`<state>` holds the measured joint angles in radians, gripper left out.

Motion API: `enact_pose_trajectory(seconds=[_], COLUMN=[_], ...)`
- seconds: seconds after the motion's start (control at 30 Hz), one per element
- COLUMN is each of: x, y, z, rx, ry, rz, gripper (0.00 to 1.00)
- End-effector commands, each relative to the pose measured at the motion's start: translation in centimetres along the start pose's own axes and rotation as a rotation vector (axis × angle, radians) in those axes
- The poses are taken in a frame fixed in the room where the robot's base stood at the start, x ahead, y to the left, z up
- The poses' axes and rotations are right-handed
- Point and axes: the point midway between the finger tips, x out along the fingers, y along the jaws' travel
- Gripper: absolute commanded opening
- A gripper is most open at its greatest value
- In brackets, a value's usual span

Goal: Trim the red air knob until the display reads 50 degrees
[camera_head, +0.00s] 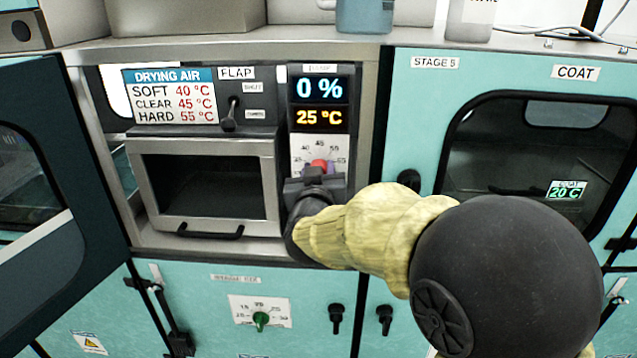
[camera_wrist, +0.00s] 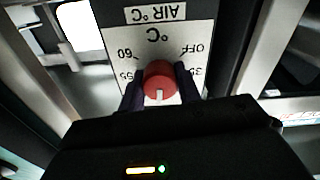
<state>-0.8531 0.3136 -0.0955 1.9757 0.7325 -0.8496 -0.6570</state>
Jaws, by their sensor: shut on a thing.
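The red air knob (camera_head: 319,165) sits on a white dial plate (camera_head: 306,147) below the display, and in the wrist view it (camera_wrist: 160,80) shows round and red with a pale pointer mark at its lower edge. My gripper (camera_head: 318,172) is at the knob, and in the wrist view its two dark fingers (camera_wrist: 160,88) are closed on either side of it. The display (camera_head: 319,118) reads 25 °C in amber, with 0 % in blue above it. The wrist view shows the dial upside down, with OFF, 35, 55 and 60 legible. The arm hides the panel's lower part.
A drying air card (camera_head: 169,97) lists soft 40, clear 45 and hard 55 °C. A flap lever (camera_head: 230,113) stands left of the display, above a small oven door (camera_head: 207,185). A green knob (camera_head: 261,320) is on the lower panel. The coat cabinet (camera_head: 537,150) is at right.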

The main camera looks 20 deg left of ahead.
Motion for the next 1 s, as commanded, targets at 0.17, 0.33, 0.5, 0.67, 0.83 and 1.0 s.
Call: enact_pose_trajectory(seconds=[0.17, 0.33, 0.5, 0.67, 0.83, 1.0], x=[0.0, -0.01, -0.01, -0.01, -0.03, -0.02], y=[-0.01, -0.04, -0.07, -0.08, -0.09, -0.07], z=[0.79, 0.78, 0.74, 0.65, 0.55, 0.51], rx=[0.17, 0.323, 0.448, 0.53, 0.576, 0.591], ry=[-0.006, -0.007, -0.008, -0.009, -0.01, -0.011], rz=[0.001, 0.0, 0.0, 0.0, 0.0, 0.0], gripper=[0.11, 0.11, 0.11, 0.11, 0.11, 0.11])
